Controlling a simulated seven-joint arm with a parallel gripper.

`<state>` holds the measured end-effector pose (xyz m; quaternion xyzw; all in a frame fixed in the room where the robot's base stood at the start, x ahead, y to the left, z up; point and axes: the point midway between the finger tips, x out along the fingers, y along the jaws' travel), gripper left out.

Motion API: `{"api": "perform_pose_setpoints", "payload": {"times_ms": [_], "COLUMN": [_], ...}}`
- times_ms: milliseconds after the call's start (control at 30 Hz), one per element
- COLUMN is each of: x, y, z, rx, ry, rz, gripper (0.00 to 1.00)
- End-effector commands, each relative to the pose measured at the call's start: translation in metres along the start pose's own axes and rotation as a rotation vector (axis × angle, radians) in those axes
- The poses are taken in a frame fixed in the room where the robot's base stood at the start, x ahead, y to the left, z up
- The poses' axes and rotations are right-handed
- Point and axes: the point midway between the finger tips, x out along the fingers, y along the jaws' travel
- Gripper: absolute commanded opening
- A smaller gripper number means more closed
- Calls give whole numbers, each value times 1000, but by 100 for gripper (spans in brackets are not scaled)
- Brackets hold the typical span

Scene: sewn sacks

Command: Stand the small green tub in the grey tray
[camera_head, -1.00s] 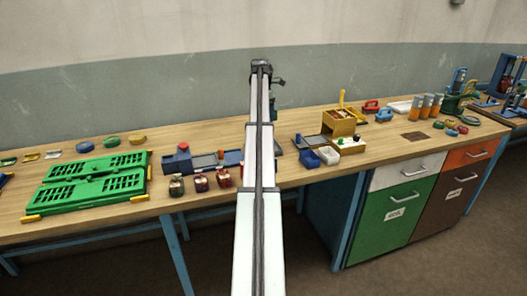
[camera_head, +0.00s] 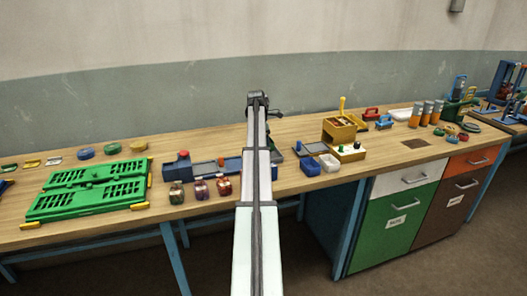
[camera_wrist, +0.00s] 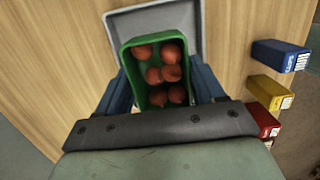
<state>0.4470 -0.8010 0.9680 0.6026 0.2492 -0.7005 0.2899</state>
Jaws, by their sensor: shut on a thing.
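The small green tub (camera_wrist: 127,62) holds several round red-orange things and sits between the blue fingers of my gripper (camera_wrist: 161,78) in the wrist view. My gripper is shut on the tub. The grey tray (camera_wrist: 125,24) shows beyond and partly behind the tub, on the wooden surface. The tub covers part of the tray, and I cannot tell whether they touch. In the head view my gripper (camera_head: 262,101) is over the back of the bench, and my arm hides the tub.
In the wrist view a blue box (camera_wrist: 278,55), a yellow box (camera_wrist: 268,91) and a red box (camera_wrist: 262,121) lie to the right. In the head view a green folded crate (camera_head: 90,187) is at left, and a wooden box (camera_head: 340,130) stands right of my arm.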

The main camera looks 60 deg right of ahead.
Motion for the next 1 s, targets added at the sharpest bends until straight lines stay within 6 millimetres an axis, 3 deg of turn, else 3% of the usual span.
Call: {"api": "perform_pose_setpoints", "payload": {"times_ms": [400,767,800,1000], "x": [39,41,42,41], "y": [0,0,0,0], "z": [-6,-6,-6,-6], "rx": [0,-1,-1,-1], "ry": [0,0,0,0], "rz": [-1,0,0,0], "gripper": [27,27,69,88]}}
